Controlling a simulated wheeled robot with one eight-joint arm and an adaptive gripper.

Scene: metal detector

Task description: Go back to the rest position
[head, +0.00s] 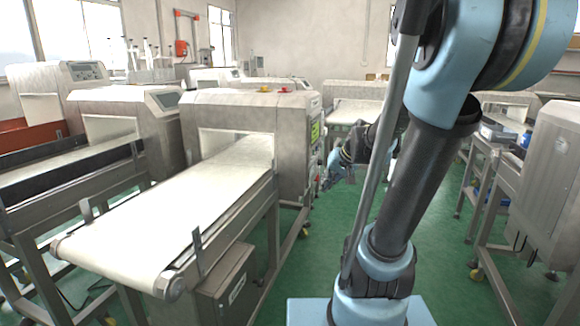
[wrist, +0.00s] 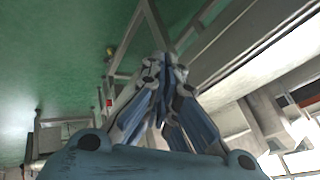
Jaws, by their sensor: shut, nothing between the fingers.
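My gripper (wrist: 166,62) points away from the camera in the wrist view, its blue-grey fingers drawn together at the tips. No object shows between them. In the head view my arm rises through the right half of the picture, and its far end with my gripper (head: 328,182) hangs beyond it, small and partly hidden by the arm. It is to the right of the nearest metal detector (head: 290,140), above the green floor. I cannot tell the exact gap between them.
A white conveyor belt (head: 180,205) runs through the nearest detector, on a metal frame. More detectors (head: 125,125) stand at the left and back. A grey steel cabinet (head: 555,180) and benches stand at the right. The green floor (head: 320,250) is open between the rows.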

